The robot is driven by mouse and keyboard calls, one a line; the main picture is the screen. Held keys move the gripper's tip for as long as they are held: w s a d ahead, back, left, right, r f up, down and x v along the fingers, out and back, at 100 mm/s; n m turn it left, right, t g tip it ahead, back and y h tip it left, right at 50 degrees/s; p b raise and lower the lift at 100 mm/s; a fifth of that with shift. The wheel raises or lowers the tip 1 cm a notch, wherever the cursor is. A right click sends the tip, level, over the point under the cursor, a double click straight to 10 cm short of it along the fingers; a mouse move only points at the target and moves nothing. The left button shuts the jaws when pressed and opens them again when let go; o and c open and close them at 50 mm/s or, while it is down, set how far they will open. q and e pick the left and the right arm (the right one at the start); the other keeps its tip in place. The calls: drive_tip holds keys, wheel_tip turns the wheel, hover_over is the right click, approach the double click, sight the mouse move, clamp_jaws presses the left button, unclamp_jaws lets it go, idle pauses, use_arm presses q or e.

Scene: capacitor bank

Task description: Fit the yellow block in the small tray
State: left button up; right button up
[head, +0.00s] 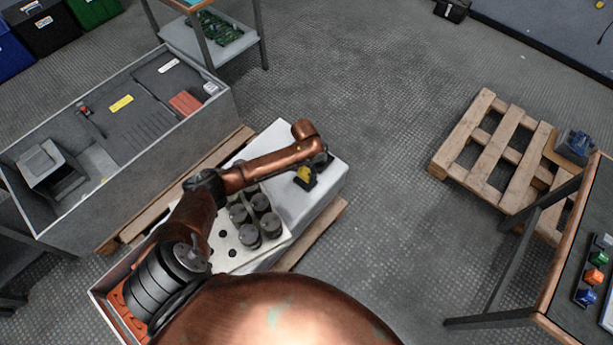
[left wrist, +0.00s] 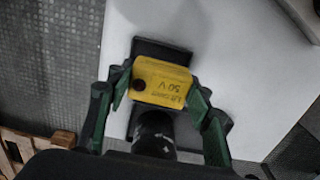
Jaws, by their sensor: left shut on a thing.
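The yellow block (left wrist: 162,82) has dark print reading "50 V" and a dark round spot. In the left wrist view it sits between the green-padded fingers of my left gripper (left wrist: 160,88), which is shut on it. A small black tray (left wrist: 165,49) shows behind the block, on the pale surface. In the head view the yellow block (head: 304,174) is at the small black tray (head: 309,184), below the end of my left arm. My left gripper (head: 317,168) is partly hidden there. I cannot tell whether the block rests in the tray. My right gripper is not in view.
Several dark cylinders (head: 260,203) stand in a pale board with holes beside the tray's pale surface (head: 327,183). A long grey bin (head: 133,185) lies to the left.

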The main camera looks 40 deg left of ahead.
sight(305, 177)
use_arm(q)
wheel_tip(305, 177, down, 3)
drive_tip(key=shift+d+r+b, duration=0.1)
drive_tip(key=shift+r+b, duration=0.1)
drive_tip(key=shift+b, duration=0.15)
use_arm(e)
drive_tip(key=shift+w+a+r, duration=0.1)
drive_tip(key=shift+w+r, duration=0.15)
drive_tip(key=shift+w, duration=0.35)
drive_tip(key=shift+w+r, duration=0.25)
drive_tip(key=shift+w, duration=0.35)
use_arm(q)
drive_tip(key=shift+f, duration=0.15)
drive_tip(key=o, duration=1.3)
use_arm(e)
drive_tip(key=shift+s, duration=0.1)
